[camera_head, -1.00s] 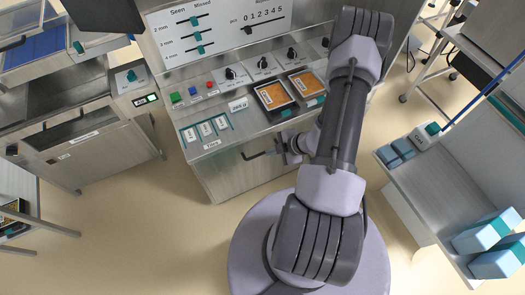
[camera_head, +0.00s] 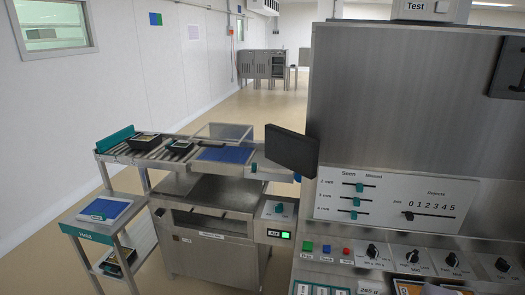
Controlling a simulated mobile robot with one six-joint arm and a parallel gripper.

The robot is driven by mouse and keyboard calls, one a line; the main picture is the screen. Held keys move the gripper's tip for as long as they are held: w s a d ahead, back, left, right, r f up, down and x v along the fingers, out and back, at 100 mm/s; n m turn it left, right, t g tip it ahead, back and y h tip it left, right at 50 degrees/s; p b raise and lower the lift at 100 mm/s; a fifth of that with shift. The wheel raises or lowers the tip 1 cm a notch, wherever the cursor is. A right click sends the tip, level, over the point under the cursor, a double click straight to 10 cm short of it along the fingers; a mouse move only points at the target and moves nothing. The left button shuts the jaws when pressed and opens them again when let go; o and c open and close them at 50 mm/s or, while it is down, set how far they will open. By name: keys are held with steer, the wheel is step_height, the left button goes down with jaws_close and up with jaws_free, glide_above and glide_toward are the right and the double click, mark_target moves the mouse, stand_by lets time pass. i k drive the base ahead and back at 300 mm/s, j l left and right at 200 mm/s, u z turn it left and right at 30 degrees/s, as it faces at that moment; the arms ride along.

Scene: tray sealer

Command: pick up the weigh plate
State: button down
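I cannot tell for sure which thing is the weigh plate. A white-rimmed blue plate (camera_head: 105,208) with a small green-edged item on it lies on the low side stand at the left. Another flat blue panel (camera_head: 224,154) lies at the right end of the roller conveyor. A label reading about 265 g (camera_head: 371,287) shows on the console's front ledge, cut by the bottom edge. My gripper is out of view; only a pale piece of my arm shows at the bottom right.
Black trays (camera_head: 145,141) sit on the conveyor beside a teal end guard (camera_head: 116,139). A steel cabinet (camera_head: 205,240) stands below, and a dark screen (camera_head: 291,150) juts out at the middle. The tall control console (camera_head: 410,130) fills the right. Open floor lies behind.

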mark_target(105, 211)
steer(key=u, duration=1.45)
